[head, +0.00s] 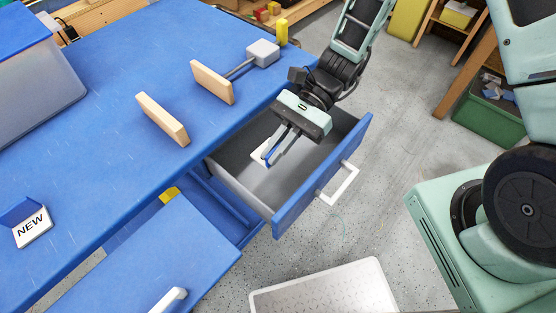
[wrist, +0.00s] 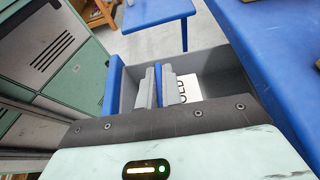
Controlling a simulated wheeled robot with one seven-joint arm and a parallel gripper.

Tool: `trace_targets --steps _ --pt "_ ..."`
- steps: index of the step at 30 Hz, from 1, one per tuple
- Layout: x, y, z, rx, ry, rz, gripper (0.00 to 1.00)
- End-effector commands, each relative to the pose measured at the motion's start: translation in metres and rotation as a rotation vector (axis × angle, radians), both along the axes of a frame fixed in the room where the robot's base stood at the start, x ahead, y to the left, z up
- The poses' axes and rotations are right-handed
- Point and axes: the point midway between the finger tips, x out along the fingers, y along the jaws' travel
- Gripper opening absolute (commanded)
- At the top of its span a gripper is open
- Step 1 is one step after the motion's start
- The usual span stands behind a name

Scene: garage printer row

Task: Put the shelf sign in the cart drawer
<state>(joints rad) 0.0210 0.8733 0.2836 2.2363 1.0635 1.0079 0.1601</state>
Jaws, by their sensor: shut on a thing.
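The open cart drawer (head: 293,204) has a blue front, a white handle and grey insides. My gripper (head: 271,157) reaches down into it and is shut on a shelf sign (head: 259,153). In the wrist view, the sign's blue upright part is between the fingers (wrist: 158,72), and its white lettered face (wrist: 188,86) shows beside them, partly hidden. The sign is inside the drawer walls, low down; I cannot tell if it touches the drawer floor. Another sign, blue and white and reading NEW (head: 33,228), stands on the blue cart top at the left.
A lower blue surface (head: 150,260) is in front. A speckled pale panel (head: 325,290) lies on the floor.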

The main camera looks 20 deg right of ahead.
Motion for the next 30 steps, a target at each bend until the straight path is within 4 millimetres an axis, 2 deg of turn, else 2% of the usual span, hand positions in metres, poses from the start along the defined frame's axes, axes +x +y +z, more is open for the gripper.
trace_targets --steps 1,6,11,18,30 --pt "-0.001 0.0 -0.01 -0.001 0.005 0.0 0.0" --pt "-0.001 0.0 -0.036 0.0 0.004 0.001 0.0" --pt "-0.001 0.0 -0.049 -0.001 0.003 0.001 0.0" --pt "-0.001 0.0 -0.081 0.0 0.002 0.001 0.0" --pt "-0.001 0.0 -0.088 0.0 0.0 0.001 0.0"
